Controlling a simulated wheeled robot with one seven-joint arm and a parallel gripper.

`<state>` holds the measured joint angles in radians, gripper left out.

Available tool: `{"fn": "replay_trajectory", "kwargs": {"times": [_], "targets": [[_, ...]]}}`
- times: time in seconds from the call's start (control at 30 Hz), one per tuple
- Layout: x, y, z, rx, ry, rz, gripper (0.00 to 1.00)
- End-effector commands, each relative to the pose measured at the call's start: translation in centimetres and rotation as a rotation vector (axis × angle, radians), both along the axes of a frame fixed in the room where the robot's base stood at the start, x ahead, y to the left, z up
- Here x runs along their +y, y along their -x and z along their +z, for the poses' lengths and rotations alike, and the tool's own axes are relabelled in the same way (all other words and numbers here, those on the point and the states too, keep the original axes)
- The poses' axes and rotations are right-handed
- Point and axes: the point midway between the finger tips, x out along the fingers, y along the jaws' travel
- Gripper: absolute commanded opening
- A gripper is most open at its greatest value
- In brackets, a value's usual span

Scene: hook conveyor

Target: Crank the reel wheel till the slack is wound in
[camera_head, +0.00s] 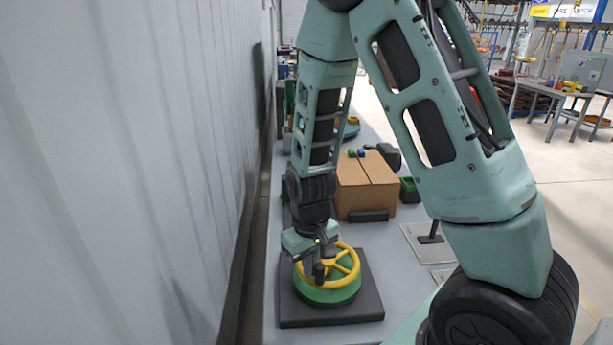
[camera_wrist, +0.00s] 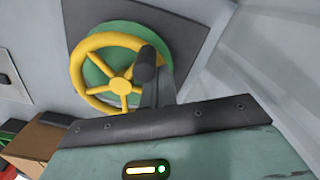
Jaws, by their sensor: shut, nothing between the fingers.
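The reel wheel (camera_head: 346,262) is a yellow spoked wheel on a green drum (camera_head: 328,294), fixed to a dark square plate (camera_head: 362,312). The yellow wheel (camera_wrist: 122,86) fills the upper left of the wrist view. A dark rounded handle (camera_wrist: 146,66) stands at the right side of its rim. My gripper (camera_head: 322,262) is over the left part of the wheel in the head view. Its fingers (camera_wrist: 157,92) are shut and empty, close beside the handle. I cannot tell if they touch it. The slack line is not visible.
A cardboard box (camera_head: 366,186) stands on the grey bench behind the wheel, with small coloured items on top. A green bin (camera_head: 409,190) is to its right. A grey wall (camera_head: 130,180) runs close along the left. The bench right of the plate is mostly clear.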

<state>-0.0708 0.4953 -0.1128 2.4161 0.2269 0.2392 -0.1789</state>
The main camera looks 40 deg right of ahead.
Motion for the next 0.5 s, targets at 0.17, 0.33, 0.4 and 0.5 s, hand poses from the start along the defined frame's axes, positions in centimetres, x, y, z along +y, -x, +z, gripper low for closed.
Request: {"fn": "replay_trajectory", "kwargs": {"times": [0.17,0.33,0.4,0.5], "targets": [[0.0,0.1,0.0,0.0,0.0,0.0,0.0],[-0.1,0.2,0.0,0.0,0.0,-0.001,0.0],[-0.3,0.6,0.0,0.0,-0.001,-0.002,0.0],[-0.7,1.4,-0.1,0.0,-0.001,-0.002,0.0]]}}
